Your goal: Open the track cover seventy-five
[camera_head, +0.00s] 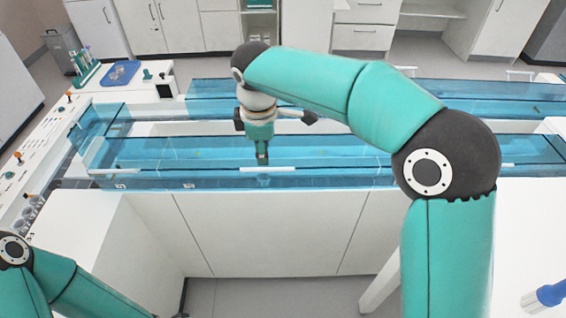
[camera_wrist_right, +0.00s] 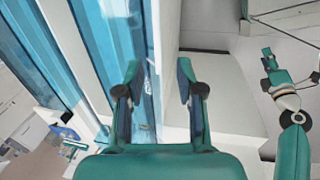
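A long, see-through blue track cover (camera_head: 350,152) lies shut along the front of the white bench. A white handle strip (camera_head: 268,169) sits on its front edge. No number is readable, so I cannot tell which cover is seventy-five. My right gripper (camera_head: 262,158) points down just above this cover, close behind the handle strip. In the right wrist view my right gripper (camera_wrist_right: 158,65) is open and empty, its fingers apart on either side of the cover's front edge. My left gripper (camera_wrist_right: 267,58) shows small at the right of that view; its fingers are unclear.
More blue covers (camera_head: 470,90) run along the back of the bench. A side panel with knobs (camera_head: 35,175) and a blue tray (camera_head: 120,73) are at the left. A white surface (camera_head: 530,220) with a blue-capped item (camera_head: 548,295) is at the right. Floor is free in front.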

